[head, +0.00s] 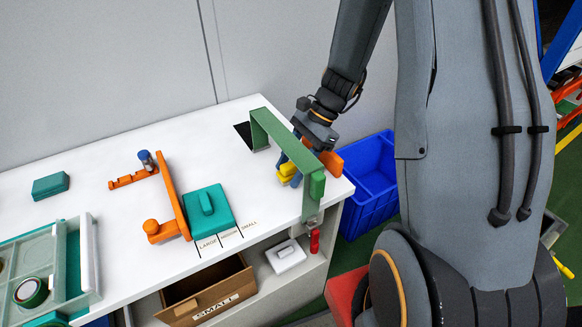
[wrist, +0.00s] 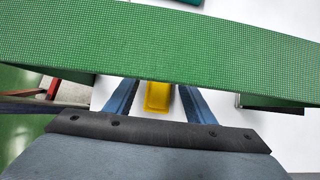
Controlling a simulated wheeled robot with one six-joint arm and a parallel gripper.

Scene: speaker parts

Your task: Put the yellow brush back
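The yellow brush (head: 287,170) is partly visible at the right end of the white table, under the green arch-shaped frame (head: 284,136). My gripper (head: 290,176), with blue fingers, reaches down behind the green frame to the brush. In the wrist view the yellow piece (wrist: 158,97) lies between the two blue fingers (wrist: 158,100), with narrow pale gaps beside it. The green bar (wrist: 160,45) crosses the wrist view and hides the fingertips. I cannot tell whether they touch the brush.
An orange block (head: 331,163) is close to the green frame's right leg. A teal block (head: 208,212) and an orange bracket (head: 172,200) stand further left. A blue crate (head: 352,217) is beside the table. Much of the tabletop is clear.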

